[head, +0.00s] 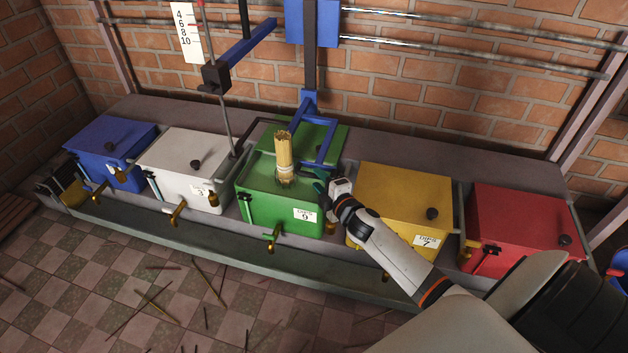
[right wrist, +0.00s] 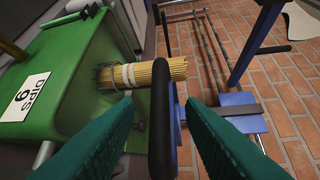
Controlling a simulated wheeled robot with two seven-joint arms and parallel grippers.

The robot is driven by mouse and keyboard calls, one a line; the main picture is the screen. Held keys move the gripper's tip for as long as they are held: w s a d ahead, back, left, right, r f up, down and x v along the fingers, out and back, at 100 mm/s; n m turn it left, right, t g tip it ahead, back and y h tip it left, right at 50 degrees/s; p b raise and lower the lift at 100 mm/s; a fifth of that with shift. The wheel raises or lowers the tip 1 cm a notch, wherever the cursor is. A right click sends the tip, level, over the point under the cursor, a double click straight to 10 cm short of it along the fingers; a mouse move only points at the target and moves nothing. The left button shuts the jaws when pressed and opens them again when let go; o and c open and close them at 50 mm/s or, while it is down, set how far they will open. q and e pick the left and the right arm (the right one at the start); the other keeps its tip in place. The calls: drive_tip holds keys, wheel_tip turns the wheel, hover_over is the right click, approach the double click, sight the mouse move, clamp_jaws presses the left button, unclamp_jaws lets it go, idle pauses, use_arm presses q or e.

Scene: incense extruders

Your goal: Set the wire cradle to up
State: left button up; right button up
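A bundle of tan sticks (head: 284,158) stands upright at the green box (head: 275,200), bound by a pale band; it also shows in the right wrist view (right wrist: 150,73). A blue frame (head: 318,150), which looks like the wire cradle, hangs on a blue upright beside the bundle. My right gripper (head: 322,182) is just right of the bundle, over the green box. In the right wrist view its teal fingers (right wrist: 160,125) are apart, with a black bar (right wrist: 162,120) of the blue frame between or just beyond them. Contact cannot be told. My left gripper is not in view.
Blue (head: 110,150), white (head: 188,165), yellow (head: 400,205) and red (head: 525,230) boxes stand in a row on the grey bench. A thin rod (head: 223,115) rises left of the green box. Rails (head: 450,45) run along the brick wall. Loose sticks litter the floor.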

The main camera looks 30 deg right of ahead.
sight(317, 178)
drive_tip(key=shift+w+d+f+b, duration=0.1)
drive_tip(key=shift+w+b, duration=0.1)
drive_tip(key=shift+w, duration=0.65)
drive_tip(key=shift+w+f+b, duration=0.1)
drive_tip(key=shift+w+b, duration=0.05)
drive_tip(key=shift+w, duration=0.65)
clamp_jaws()
